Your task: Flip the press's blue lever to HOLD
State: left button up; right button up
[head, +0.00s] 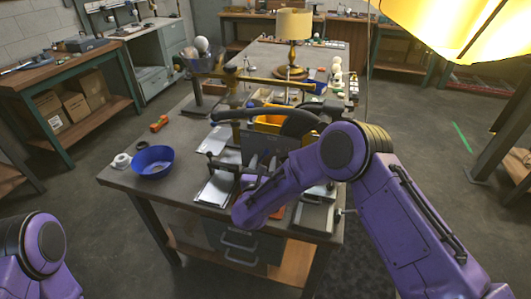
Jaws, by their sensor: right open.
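My right arm comes in from the right over the workbench (190,125). My right gripper (262,164) is at the middle of the bench, partly hidden by my own wrist; its dark fingers are apart with nothing seen between them. A dark upright device with a brass-coloured post (235,105) stands just beyond it; I cannot tell whether this is the press. I cannot make out the blue lever or any HOLD mark; my arm and gripper cover part of this area. My left gripper is out of view; only part of my left arm shows at bottom left.
A blue bowl (153,161), a white roll (121,160) and an orange tool (159,124) are on the bench's left side. A yellow bin (270,123) is behind my gripper. A brass lamp with a tan shade (294,24) stands at the back. The bench's left part has free room.

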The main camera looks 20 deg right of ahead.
aim_at(266, 154)
jog(key=shift+p+x, duration=0.3)
jog(key=shift+x, duration=1.5)
